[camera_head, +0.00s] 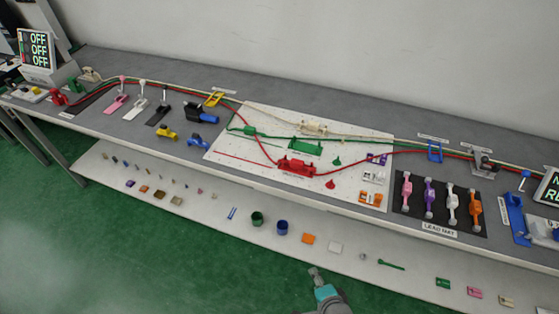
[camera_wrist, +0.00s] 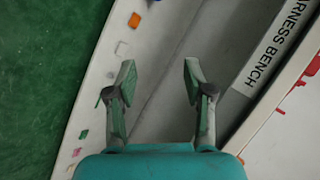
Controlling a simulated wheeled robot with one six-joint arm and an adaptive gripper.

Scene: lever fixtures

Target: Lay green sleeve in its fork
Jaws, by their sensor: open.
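A green sleeve-like piece (camera_head: 249,130) is at the left of the white board, on the green cable. A longer green fixture (camera_head: 306,147) stands near the board's middle and looks like the green fork; its slot is too small to make out. The green cable runs near it, and I cannot tell whether it touches. My gripper (camera_head: 315,272) is at the bottom of the head view, in front of the bench and well apart from both green pieces. In the wrist view my gripper (camera_wrist: 158,78) has its two fingers spread with nothing between them.
A red fixture (camera_head: 297,166) with the red cable and a beige fixture (camera_head: 314,127) flank the green one. A lead mat (camera_head: 438,229) with several coloured pieces lies right. A lower shelf (camera_head: 205,212) carries small parts. A bench label (camera_wrist: 277,48) shows in the wrist view.

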